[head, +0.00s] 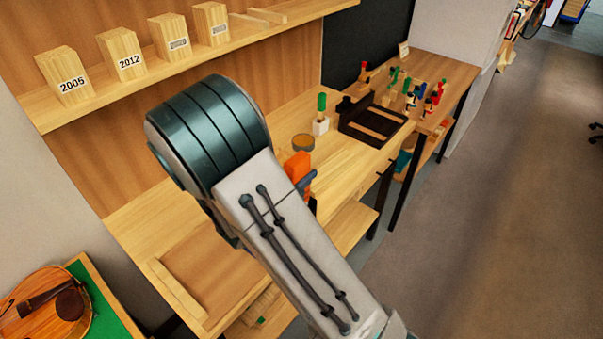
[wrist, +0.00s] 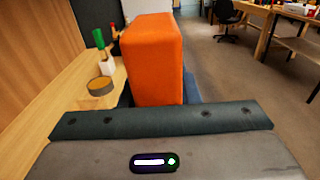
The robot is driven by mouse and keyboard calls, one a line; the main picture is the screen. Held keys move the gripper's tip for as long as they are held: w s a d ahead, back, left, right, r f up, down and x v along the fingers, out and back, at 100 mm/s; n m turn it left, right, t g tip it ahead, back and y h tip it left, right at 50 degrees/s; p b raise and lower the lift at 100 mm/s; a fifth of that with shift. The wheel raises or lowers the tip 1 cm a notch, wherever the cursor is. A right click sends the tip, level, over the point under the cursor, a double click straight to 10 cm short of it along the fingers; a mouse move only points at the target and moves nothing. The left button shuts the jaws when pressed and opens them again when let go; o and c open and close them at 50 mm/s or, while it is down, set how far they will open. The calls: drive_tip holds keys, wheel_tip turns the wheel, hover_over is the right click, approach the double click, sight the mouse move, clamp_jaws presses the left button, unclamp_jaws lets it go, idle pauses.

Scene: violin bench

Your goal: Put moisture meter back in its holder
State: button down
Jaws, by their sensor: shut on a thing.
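The orange block-shaped thing, which I take to be the moisture meter (head: 299,165), is at the end of my arm over the bench's front edge. In the wrist view it stands large and upright (wrist: 152,58) in front of the palm. My gripper (wrist: 158,98) is shut on it; the dark blue fingers show only partly at its sides. In the head view my own arm hides most of the gripper. I cannot tell which thing is the meter's holder.
On the bench (head: 345,150) stand a round container (head: 303,143) and a white block with a green-topped thing (head: 320,125). A dark tray (head: 366,122) and several coloured clamps (head: 415,97) lie beyond. Numbered wooden blocks (head: 122,55) stand on the shelf.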

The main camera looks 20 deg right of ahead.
drive_tip(key=shift+f, duration=0.15)
drive_tip(key=shift+f+b, duration=1.8)
drive_tip(key=shift+f, duration=0.5)
drive_tip(key=c, duration=1)
unclamp_jaws()
drive_tip(key=shift+r, duration=0.1)
drive_tip(key=shift+a, duration=0.1)
drive_tip(key=b+v, duration=0.2)
drive_tip(key=v, duration=1.1)
drive_tip(key=shift+s+a, duration=0.25)
